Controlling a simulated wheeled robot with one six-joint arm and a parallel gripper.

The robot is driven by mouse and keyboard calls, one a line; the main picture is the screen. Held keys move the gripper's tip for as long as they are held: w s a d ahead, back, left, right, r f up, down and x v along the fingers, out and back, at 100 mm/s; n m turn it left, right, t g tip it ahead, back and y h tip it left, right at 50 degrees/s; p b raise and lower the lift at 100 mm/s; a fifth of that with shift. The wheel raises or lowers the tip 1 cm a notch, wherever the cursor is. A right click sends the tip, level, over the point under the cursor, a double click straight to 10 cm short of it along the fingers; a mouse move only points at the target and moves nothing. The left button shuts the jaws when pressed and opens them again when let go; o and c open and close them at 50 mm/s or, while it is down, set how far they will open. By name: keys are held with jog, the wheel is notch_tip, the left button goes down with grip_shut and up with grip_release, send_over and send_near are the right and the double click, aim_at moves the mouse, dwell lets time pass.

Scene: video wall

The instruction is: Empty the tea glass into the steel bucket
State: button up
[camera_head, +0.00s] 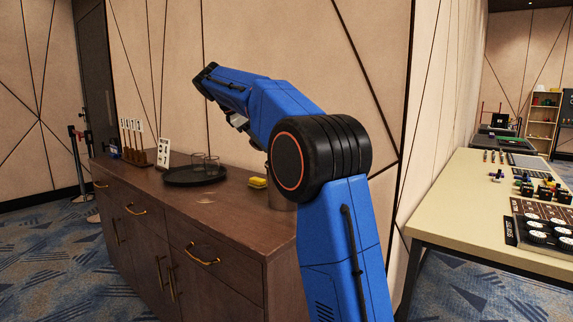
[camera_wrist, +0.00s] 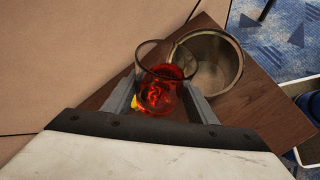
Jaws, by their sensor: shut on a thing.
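The tea glass (camera_wrist: 162,78) is in the wrist view, clear with red tea in it. My gripper (camera_wrist: 160,100) is shut on it, one finger on each side. The steel bucket (camera_wrist: 222,62) stands on the wooden cabinet just to the right of the glass in that view, and its open inside shows. The glass rim overlaps the bucket's left edge in the picture; I cannot tell the height between them. In the head view my blue arm hides most of the bucket (camera_head: 280,199), and my gripper (camera_head: 236,122) shows only partly, with the held glass not clear.
The wall is close behind. A table with equipment (camera_head: 470,200) stands at the right.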

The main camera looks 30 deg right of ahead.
jog(key=shift+s+d+f+t+y, duration=0.1)
jog(key=shift+f+t+y, duration=0.15)
jog(key=shift+t+y, duration=0.2)
jog(key=shift+r+m+t+y, duration=0.4)
jog(key=shift+m+t, duration=0.1)
jog(key=shift+t, duration=0.15)
jog(key=shift+f+m+t+y, duration=0.25)
jog(key=shift+m+t+y, duration=0.1)
jog(key=shift+t, duration=0.15)
jog(key=shift+r+t, duration=0.2)
jog(key=shift+t, duration=0.1)
jog(key=shift+r+m+t+y, duration=0.2)
jog(key=shift+m+t+y, duration=0.05)
jog(key=shift+t+y, duration=0.05)
jog(key=shift+s+d+f+m+t+y+p, duration=0.3)
jog(key=shift+s+d+t+y+p, duration=0.15)
jog(key=shift+s+t, duration=0.25)
jog(key=shift+w+a+r, duration=0.15)
jog(key=shift+r, duration=0.05)
dwell(0.5)
